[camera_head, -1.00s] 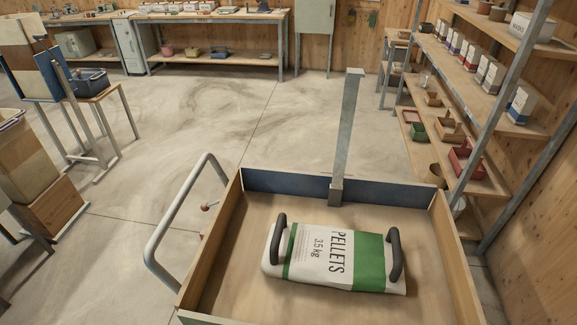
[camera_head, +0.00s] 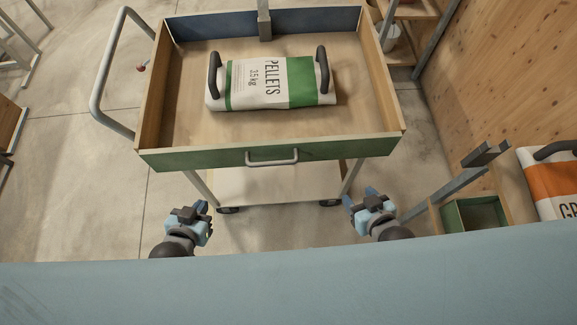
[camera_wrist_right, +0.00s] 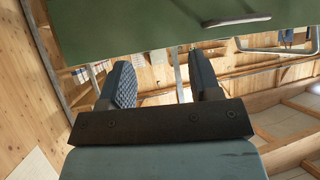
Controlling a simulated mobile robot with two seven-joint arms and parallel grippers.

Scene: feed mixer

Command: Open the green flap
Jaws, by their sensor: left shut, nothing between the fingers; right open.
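The green flap (camera_head: 220,157) is the upright front side of a wooden cart tray, with a grey bar handle (camera_head: 271,157) at its middle. It looks closed. In the right wrist view the green flap (camera_wrist_right: 150,28) spans the top, with part of a handle (camera_wrist_right: 236,20) on it. My left gripper (camera_head: 203,207) is shut and empty, below and in front of the flap's left part. My right gripper (camera_head: 358,197) is open and empty, below and in front of its right part. It also shows in the right wrist view (camera_wrist_right: 160,82). Neither gripper touches the flap.
A pellets bag (camera_head: 272,82) with two dark handles lies in the tray. A grey push bar (camera_head: 98,85) stands at the cart's left. At right are a metal post (camera_head: 450,190), a green box (camera_head: 476,213) and an orange-white bag (camera_head: 550,182). Floor left of the cart is clear.

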